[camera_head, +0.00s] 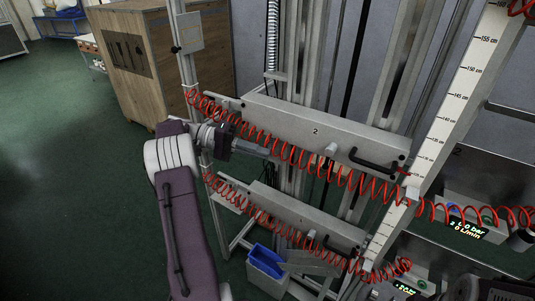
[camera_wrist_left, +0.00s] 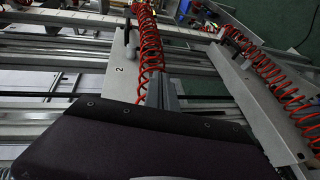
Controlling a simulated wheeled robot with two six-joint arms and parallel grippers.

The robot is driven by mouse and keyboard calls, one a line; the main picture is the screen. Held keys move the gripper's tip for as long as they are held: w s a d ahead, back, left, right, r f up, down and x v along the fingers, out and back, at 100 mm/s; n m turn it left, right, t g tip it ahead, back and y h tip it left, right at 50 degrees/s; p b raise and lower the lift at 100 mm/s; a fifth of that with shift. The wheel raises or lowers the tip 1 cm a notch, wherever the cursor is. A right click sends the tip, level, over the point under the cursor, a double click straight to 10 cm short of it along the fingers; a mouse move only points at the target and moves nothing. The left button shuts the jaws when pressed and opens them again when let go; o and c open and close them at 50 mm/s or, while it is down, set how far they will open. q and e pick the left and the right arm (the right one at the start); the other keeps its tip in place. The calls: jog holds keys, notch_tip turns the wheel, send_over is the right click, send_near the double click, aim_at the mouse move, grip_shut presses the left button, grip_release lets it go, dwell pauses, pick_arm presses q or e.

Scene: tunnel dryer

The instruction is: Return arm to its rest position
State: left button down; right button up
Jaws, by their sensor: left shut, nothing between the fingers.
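My left arm comes up from the bottom of the head view, with a purple link and a white joint. My left gripper (camera_head: 262,150) points right, in front of or close to the upper grey panel marked 2 (camera_head: 315,132); I cannot tell whether it touches. In the left wrist view, the grey fingers (camera_wrist_left: 162,92) are together with nothing between them, beside the panel marked 2 (camera_wrist_left: 119,72) and a red coiled hose (camera_wrist_left: 149,45). My right gripper does not show.
A second grey panel (camera_head: 300,215) with a red coiled hose is below. A ruler post (camera_head: 455,90) and pressure displays (camera_head: 468,228) stand at right. A blue bin (camera_head: 266,260) sits low. A wooden crate (camera_head: 165,60) is behind. Green floor (camera_head: 70,150) at left is clear.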

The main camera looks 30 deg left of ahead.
pick_arm(q)
jog(key=shift+w+d+r, duration=0.1)
jog(key=shift+w+d, duration=0.05)
jog(key=shift+d, duration=0.3)
